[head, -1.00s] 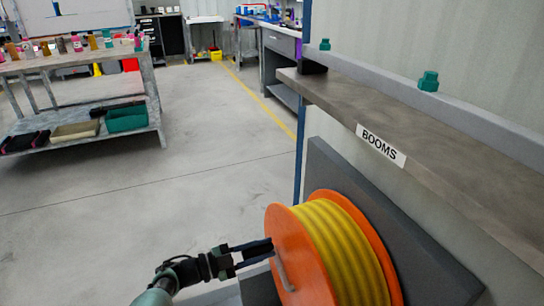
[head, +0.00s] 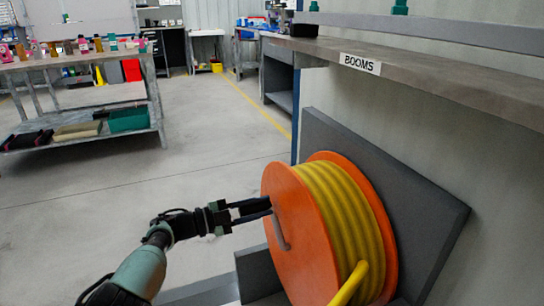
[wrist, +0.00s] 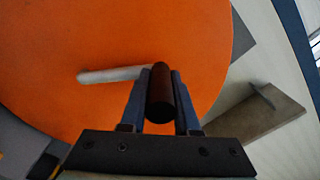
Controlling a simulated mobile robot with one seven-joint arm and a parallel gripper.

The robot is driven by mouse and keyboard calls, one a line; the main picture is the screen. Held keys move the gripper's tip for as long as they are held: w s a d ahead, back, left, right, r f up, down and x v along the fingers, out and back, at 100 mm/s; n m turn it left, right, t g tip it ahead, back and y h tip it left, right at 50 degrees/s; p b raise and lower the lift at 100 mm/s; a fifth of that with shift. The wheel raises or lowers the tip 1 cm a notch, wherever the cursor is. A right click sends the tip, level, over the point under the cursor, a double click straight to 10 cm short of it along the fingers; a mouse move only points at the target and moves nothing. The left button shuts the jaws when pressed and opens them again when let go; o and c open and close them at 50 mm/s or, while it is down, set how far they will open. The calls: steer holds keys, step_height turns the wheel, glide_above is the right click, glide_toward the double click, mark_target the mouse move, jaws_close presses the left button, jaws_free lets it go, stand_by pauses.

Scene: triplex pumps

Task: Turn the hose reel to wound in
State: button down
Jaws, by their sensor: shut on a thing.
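The hose reel (head: 296,240) has orange side discs and a yellow hose (head: 345,215) wound around its drum. A hose end hangs off the lower front of the drum. A grey crank arm (head: 280,229) lies on the reel's left face. My gripper (head: 268,206) reaches it from the left. In the wrist view my gripper (wrist: 160,95) is shut on the dark crank handle (wrist: 160,92), which stands out from the orange face between the two fingers. The crank arm runs left from the handle there.
The reel stands against a dark grey back panel (head: 430,200) below a shelf (head: 450,82) labelled BOOMS. A workbench (head: 75,75) with bottles and trays is at the far left. The floor between is open.

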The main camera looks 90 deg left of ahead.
steer(key=shift+s, duration=0.25)
steer(key=c, duration=0.8)
jaws_free()
steer(key=shift+c, duration=0.2)
steer(key=shift+o, duration=0.9)
steer(key=shift+w, duration=0.1)
steer(key=v, duration=1.3)
steer(key=shift+p, duration=0.3)
